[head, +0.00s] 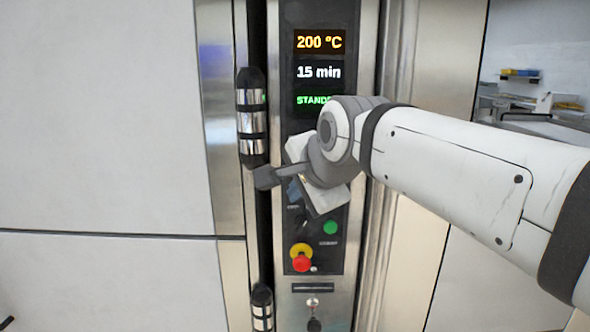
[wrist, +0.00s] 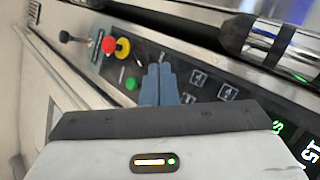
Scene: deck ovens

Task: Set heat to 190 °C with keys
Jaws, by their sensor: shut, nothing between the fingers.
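The control panel's temperature display (head: 320,42) reads 200 °C in orange. Below it the time display (head: 319,72) reads 15 min, and a green status line (head: 311,100), partly covered by my arm, begins "STAND". My gripper (head: 293,190) is in front of the panel's middle, its blue fingers together and empty. In the wrist view the fingertips (wrist: 159,68) are over or close to the dark panel; contact cannot be told. Several square keys with pale symbols, such as one key (wrist: 198,77) and another (wrist: 228,92), lie right of the fingers. My gripper and wrist hide the keys in the head view.
A red stop knob on a yellow collar (head: 301,257) and a green button (head: 330,227) sit low on the panel. A key switch (head: 313,303) is below. A black-and-chrome door handle (head: 252,118) stands out left of the panel.

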